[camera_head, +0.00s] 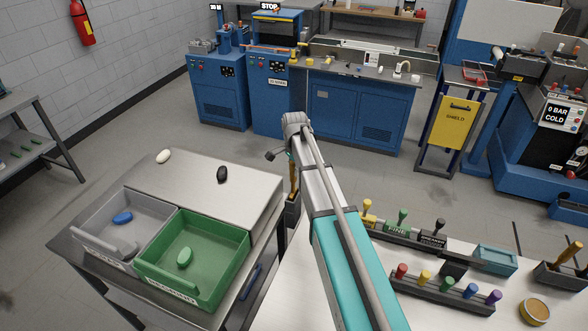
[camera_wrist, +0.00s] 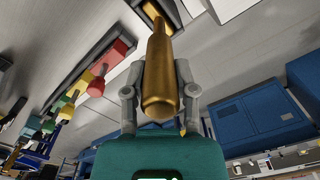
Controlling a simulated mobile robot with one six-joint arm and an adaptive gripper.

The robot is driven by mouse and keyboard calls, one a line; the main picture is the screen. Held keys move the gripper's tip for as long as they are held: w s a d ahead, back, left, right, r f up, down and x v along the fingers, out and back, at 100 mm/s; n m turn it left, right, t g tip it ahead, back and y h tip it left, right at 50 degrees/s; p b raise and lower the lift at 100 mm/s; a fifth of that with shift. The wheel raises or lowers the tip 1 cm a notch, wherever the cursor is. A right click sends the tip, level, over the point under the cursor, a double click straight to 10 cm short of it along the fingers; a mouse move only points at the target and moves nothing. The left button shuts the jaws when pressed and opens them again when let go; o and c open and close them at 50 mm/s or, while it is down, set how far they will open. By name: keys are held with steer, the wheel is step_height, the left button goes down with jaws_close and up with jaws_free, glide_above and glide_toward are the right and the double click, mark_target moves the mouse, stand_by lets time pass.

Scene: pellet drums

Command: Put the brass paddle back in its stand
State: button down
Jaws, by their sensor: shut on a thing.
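The brass paddle (camera_wrist: 162,82) is in my gripper (camera_wrist: 160,68) in the wrist view, its rounded handle end towards the camera. The fingers are shut on the handle from both sides. The paddle's far end points at a dark box-like stand (camera_wrist: 178,27) with a tan inside. I cannot tell whether that end is in the stand or above it. In the head view a strip of the paddle (camera_head: 293,180) shows upright beside my arm, above the dark stand (camera_head: 292,212) at the table's left edge. My arm hides most of the gripper there.
Racks of coloured stamps (camera_head: 403,222) and coloured knobs (camera_head: 443,290) stand right of my arm. A second brass handle (camera_head: 570,252) stands in a dark holder at far right. Left is a bench with a grey tray (camera_head: 85,226) and a green tray (camera_head: 160,282).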

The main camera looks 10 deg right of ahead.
steer(key=shift+f, duration=0.15)
steer(key=shift+c, duration=1.7)
jaws_free()
steer(key=shift+r, duration=0.2)
step_height(320, 180, up, 12)
steer(key=p, duration=1.2)
steer(key=shift+r+p, duration=0.25)
steer(key=shift+p, duration=0.1)
